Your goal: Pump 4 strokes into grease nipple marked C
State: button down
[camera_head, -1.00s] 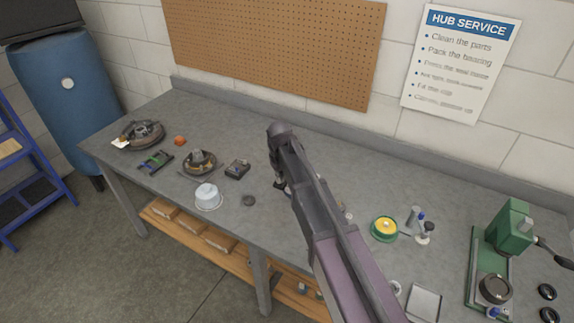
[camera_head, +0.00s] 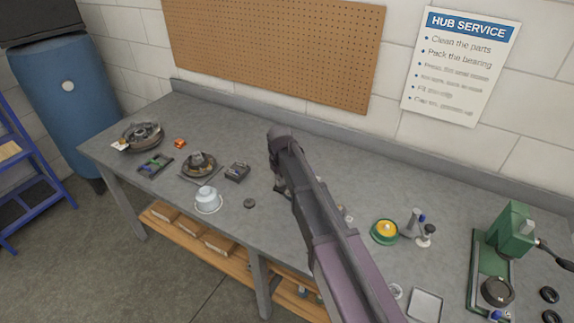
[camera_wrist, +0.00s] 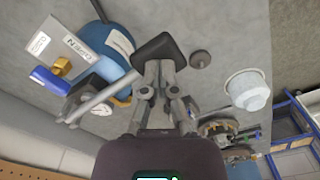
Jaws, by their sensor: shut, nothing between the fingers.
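My gripper (camera_head: 281,188) is shut and empty over the middle of the bench, largely hidden by my own arm in the head view. In the wrist view the gripper (camera_wrist: 157,55) points past a grey metal block (camera_wrist: 85,48) with white labels. Part of a label is legible, but I cannot make out a mark C. Beside the block are a brass fitting (camera_wrist: 61,67), a blue handle (camera_wrist: 48,80), a grey lever (camera_wrist: 100,98) and a round dial (camera_wrist: 101,108). A blue rounded body (camera_wrist: 115,45) lies behind the fingers. I cannot tell which part is a grease nipple.
A white tub (camera_head: 207,198), a small dark disc (camera_head: 249,203) and a dark tray (camera_head: 237,171) stand left of my arm. A green and yellow tin (camera_head: 384,231) and a green press (camera_head: 510,232) are to the right. The bench's back strip is mostly clear.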

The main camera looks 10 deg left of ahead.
notch_tip(320, 180, up, 13)
jog(key=w+p, duration=0.1)
jog(key=p, duration=1.1)
jog(key=shift+d+f, duration=0.15)
jog(key=shift+d, duration=0.05)
jog(key=shift+w, duration=0.1)
dwell(0.8)
jog(key=s+d+f+m+b, duration=0.2)
jog(key=s+d, duration=0.4)
jog(key=d, duration=0.4)
jog(key=s+d+f+m+b, duration=0.3)
jog(key=s+d+f+b, duration=0.1)
jog(key=d, duration=0.7)
jog(key=s+d+f+m+b, duration=0.3)
jog(key=s+d, duration=0.4)
jog(key=d, duration=0.3)
jog(key=shift+s+d+f+b, duration=0.15)
jog(key=shift+s+f+b, duration=0.2)
jog(key=shift+f+b, duration=0.4)
jog(key=c, duration=1.4)
grip_release()
jog(key=shift+f, duration=0.1)
